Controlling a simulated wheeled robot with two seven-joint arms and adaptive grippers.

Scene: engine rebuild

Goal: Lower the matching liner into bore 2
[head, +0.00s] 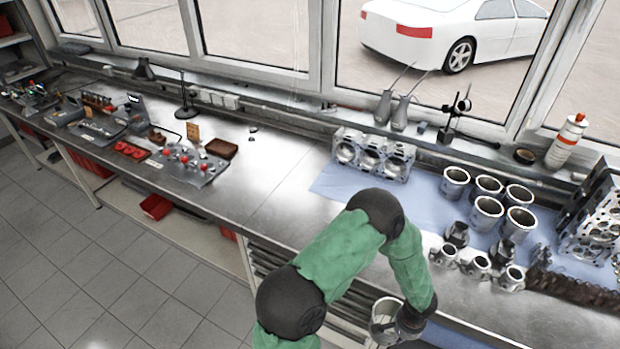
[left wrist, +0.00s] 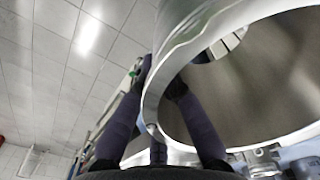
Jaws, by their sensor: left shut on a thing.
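A silver, open-ended cylinder liner (head: 384,317) is held by my left gripper (head: 400,325) at the bottom of the head view, in front of the bench edge. In the left wrist view the liner (left wrist: 250,85) fills the upper right. There the gripper (left wrist: 160,80) is shut on its wall, one finger outside and the other seemingly inside the opening. The engine block (head: 373,155) stands at the back of the blue mat, its round bores in a row, well away from the held liner. Bore numbers cannot be read. My right gripper is not in view.
Several liners (head: 487,213) stand on the blue mat (head: 420,200) right of the block, with pistons (head: 476,265) in front and a cylinder head (head: 597,222) at far right. Oil cans (head: 400,112) stand behind the block.

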